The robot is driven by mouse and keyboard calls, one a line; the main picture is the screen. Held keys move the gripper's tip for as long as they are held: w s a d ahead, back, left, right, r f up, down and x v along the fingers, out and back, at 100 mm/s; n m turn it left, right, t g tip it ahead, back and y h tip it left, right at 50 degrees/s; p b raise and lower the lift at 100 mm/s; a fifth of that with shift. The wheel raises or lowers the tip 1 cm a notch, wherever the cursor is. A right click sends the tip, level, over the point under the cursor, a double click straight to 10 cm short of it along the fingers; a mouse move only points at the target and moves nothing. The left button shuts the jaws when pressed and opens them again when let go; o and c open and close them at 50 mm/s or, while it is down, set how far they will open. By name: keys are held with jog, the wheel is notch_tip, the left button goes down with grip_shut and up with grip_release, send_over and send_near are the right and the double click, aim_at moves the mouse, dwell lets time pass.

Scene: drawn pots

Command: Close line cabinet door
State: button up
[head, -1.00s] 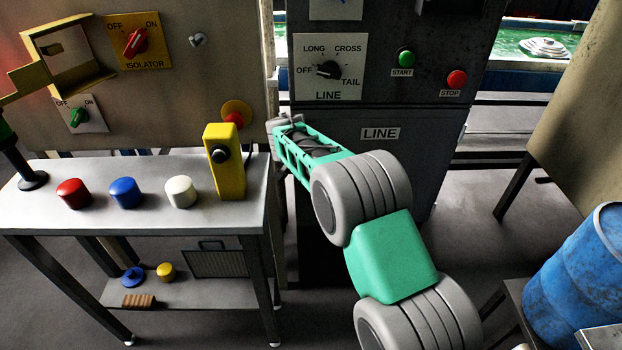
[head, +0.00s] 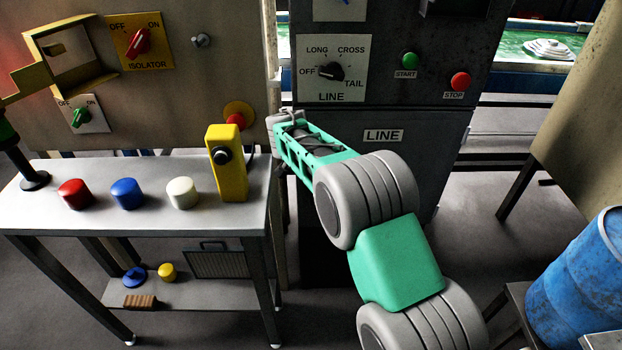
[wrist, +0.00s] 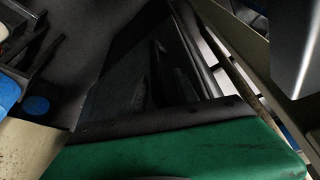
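The line cabinet (head: 400,85) is dark grey and stands in the middle of the head view. Its lower door (head: 428,165) carries a LINE label (head: 383,135). My arm covers much of the door's left and lower part, so I cannot tell how far it stands open. The grey end of my arm, with my gripper (head: 278,122), is at the cabinet's left edge, by the narrow gap beside the isolator panel. Its fingers are not clear there. The wrist view shows a green surface along the bottom and dark panels beyond, with no clear fingertips.
A bench (head: 110,225) with red, blue and white knobs and a yellow switch box (head: 228,165) stands close on the left. The isolator panel (head: 185,95) is behind it. A blue barrel (head: 575,280) stands at lower right. Open floor lies right of the cabinet.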

jog(key=v, duration=0.6)
jog(key=shift+r, duration=0.1)
jog(key=s+d+r+n+y+p, duration=0.1)
jog(key=s+d+r+p, duration=0.1)
jog(key=s+d+r, duration=0.4)
jog(key=s+d+r+n+p, duration=0.25)
jog(key=s+r, duration=0.25)
jog(key=s, duration=0.3)
jog(key=s+f+n+p, duration=0.1)
jog(key=s, duration=0.8)
jog(key=s+d+n+y+p, duration=0.1)
jog(key=s+p, duration=0.1)
jog(key=s, duration=0.7)
jog(key=shift+d+f+n+g, duration=0.3)
jog(key=shift+f+n+g, duration=0.05)
jog(key=shift+g, duration=0.05)
